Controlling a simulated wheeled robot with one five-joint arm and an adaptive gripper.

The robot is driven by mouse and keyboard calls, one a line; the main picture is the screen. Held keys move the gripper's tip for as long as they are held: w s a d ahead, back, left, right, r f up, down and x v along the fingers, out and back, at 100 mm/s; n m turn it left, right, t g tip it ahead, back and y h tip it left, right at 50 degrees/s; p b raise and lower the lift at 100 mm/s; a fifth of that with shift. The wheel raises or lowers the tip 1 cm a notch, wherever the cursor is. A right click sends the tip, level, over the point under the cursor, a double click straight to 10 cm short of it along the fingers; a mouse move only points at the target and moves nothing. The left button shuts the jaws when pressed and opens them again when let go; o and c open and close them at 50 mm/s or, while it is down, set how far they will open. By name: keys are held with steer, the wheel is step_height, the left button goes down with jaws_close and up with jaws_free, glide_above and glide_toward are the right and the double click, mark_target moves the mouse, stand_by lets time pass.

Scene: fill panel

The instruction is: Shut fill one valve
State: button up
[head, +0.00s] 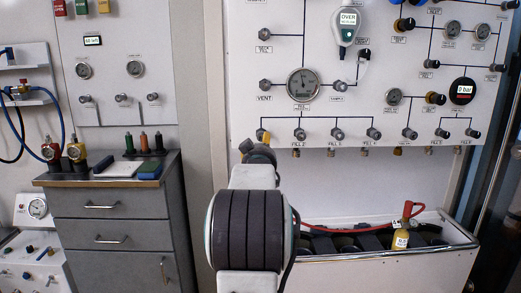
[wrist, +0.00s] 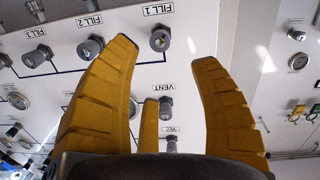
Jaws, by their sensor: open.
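The fill one valve (wrist: 159,41) is a grey knob labelled FILL 1, seen upside down in the wrist view. It lies ahead of my gripper (wrist: 165,50), between the two yellow fingertips in the picture. The fingers are spread open, with nothing between them and no visible contact with the knob; a third, shorter yellow finger shows below. In the head view my gripper (head: 260,141) and arm cover the spot left of the FILL 2 valve (head: 299,134), so the fill one valve is mostly hidden there. The FILL 2 valve also shows in the wrist view (wrist: 90,48).
The VENT valve (head: 264,86) and a round gauge (head: 303,85) sit above the fill row on the white panel (head: 400,60). A grey drawer cabinet (head: 100,220) stands at left. A trough with a yellow bottle (head: 402,239) stands below the panel at right.

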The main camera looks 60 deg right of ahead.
mark_target(261, 137)
steer(key=w+d+n+p, duration=0.1)
steer(key=n+p, duration=0.1)
steer(key=w+d+n+p, duration=0.1)
steer(key=d+n+p, duration=0.1)
steer(key=w+d+n+p, duration=0.1)
steer(key=d+n, duration=0.1)
steer(key=shift+d+r+p, duration=0.15)
steer(key=shift+d+p, duration=0.05)
steer(key=shift+p, duration=0.2)
steer(key=shift+p+x, duration=0.95)
steer(key=shift+x, duration=2.45)
steer(key=shift+c, duration=0.2)
steer(key=shift+r, duration=0.1)
jaws_close()
